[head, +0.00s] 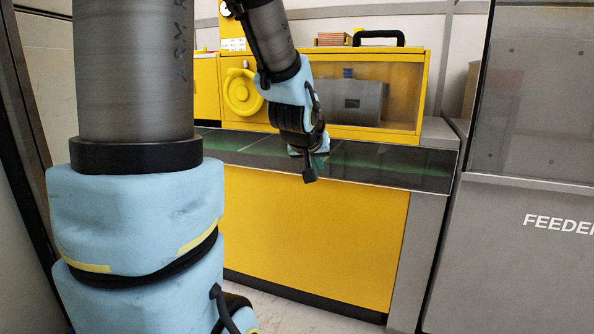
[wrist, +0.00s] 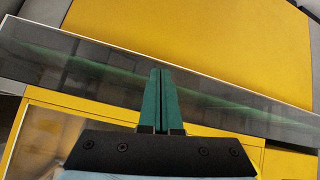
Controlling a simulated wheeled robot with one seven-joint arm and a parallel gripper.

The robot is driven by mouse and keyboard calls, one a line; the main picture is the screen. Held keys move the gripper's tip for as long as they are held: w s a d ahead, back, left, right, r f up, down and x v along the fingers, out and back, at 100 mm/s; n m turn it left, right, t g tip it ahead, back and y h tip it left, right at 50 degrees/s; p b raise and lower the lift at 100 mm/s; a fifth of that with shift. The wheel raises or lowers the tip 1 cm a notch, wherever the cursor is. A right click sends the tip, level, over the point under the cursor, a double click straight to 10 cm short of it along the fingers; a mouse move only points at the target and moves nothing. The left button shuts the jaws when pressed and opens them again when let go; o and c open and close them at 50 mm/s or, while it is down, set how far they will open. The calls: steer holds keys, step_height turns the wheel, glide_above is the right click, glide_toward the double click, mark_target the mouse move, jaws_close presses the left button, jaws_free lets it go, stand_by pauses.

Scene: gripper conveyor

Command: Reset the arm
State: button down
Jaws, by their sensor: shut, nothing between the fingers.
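My gripper shows in the wrist view (wrist: 160,74), with its two green fingers pressed together and nothing between them. It points toward the conveyor, over its dark, glass-edged strip. In the head view my arm reaches down from the top middle, with its wrist in front of the conveyor (head: 390,168). The fingers are mostly hidden there behind my wrist. My large grey and light blue arm links fill the left side of the head view.
A yellow machine housing (head: 419,95) with a clear window, a grey motor (head: 350,100) inside and a yellow handwheel (head: 242,92) stands behind the conveyor. A yellow panel (head: 310,240) forms the conveyor's front. A grey feeder cabinet (head: 530,260) stands at the right.

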steer(key=s+a+f+g+y, duration=0.2)
steer(key=s+a+f+g, duration=0.3)
steer(key=s, duration=0.3)
steer(key=s+a+f+g+y, duration=0.1)
steer(key=s+a+f+g, duration=0.1)
steer(key=s+a+f, duration=0.5)
step_height(320, 180, up, 40)
steer(key=p, duration=3.8)
steer(key=shift+s+d+f+p, duration=0.2)
steer(key=shift+s+f+p, duration=0.05)
steer(key=shift+s+p, duration=0.15)
